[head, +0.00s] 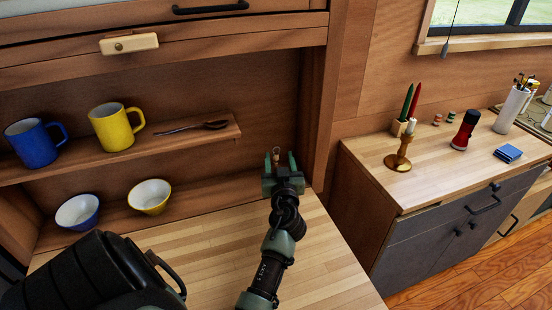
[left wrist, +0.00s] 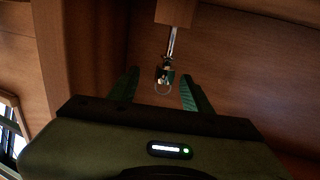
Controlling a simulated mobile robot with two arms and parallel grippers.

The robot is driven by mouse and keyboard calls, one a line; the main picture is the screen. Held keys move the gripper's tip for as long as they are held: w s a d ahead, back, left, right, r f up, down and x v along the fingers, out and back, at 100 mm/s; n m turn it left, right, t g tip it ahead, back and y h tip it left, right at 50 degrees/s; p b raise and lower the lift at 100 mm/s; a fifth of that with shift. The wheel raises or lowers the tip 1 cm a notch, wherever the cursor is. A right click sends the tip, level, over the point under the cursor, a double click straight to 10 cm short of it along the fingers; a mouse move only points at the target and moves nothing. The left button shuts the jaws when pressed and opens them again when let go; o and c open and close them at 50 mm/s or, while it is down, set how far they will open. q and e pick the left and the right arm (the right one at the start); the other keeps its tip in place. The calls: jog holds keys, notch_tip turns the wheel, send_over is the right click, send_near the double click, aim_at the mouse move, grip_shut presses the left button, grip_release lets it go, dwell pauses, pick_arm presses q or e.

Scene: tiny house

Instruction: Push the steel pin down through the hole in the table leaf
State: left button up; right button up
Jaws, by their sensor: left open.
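The steel pin (left wrist: 172,45) shows in the left wrist view as a thin bright shaft with a ring at its end, running to a small wooden block (left wrist: 176,12). In the head view only a small part of the pin (head: 276,152) shows at my left gripper's fingertips. My left gripper (head: 279,161) is open above the back right of the pale wooden table leaf (head: 215,245). In the left wrist view the pin's ring end appears between the two green fingers (left wrist: 160,88); I cannot tell its depth between them. The hole is not visible. My right gripper is not in view.
A shelf (head: 200,133) behind holds a blue mug (head: 32,144), a yellow mug (head: 113,128) and a spoon (head: 195,127). Two bowls (head: 150,197) stand below it. An upright wooden panel (head: 318,100) is close right of the gripper. A counter (head: 440,165) stands farther right.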

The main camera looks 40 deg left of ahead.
aim_at(276, 152)
pick_arm(q)
jog(key=p+x, duration=0.1)
jog(key=x, duration=0.3)
jog(key=shift+a, duration=0.45)
jog(key=shift+w+a+f, duration=0.1)
jog(key=shift+w+a, duration=0.3)
jog(key=shift+a, duration=0.05)
grip_shut()
